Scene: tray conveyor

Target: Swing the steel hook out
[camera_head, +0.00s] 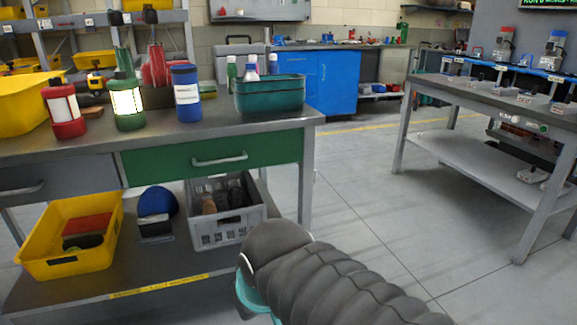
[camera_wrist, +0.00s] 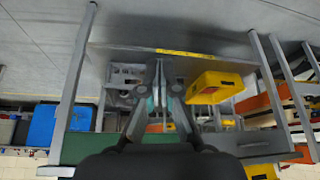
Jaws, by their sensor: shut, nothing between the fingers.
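I cannot make out a steel hook in either view. My gripper (camera_wrist: 158,68) shows in the wrist view with its fingers together and nothing between them. It points toward the workbench and its lower shelf, apart from the things there. In the head view my dark ribbed arm reaches in from the bottom right and hides most of the gripper.
A blue canister (camera_head: 187,93) and a green bin (camera_head: 270,97) with bottles stand on the bench. Below are a yellow bin (camera_head: 68,255), also in the wrist view (camera_wrist: 214,86), and a grey crate (camera_head: 226,228). A second table (camera_head: 500,100) stands right. The floor between is clear.

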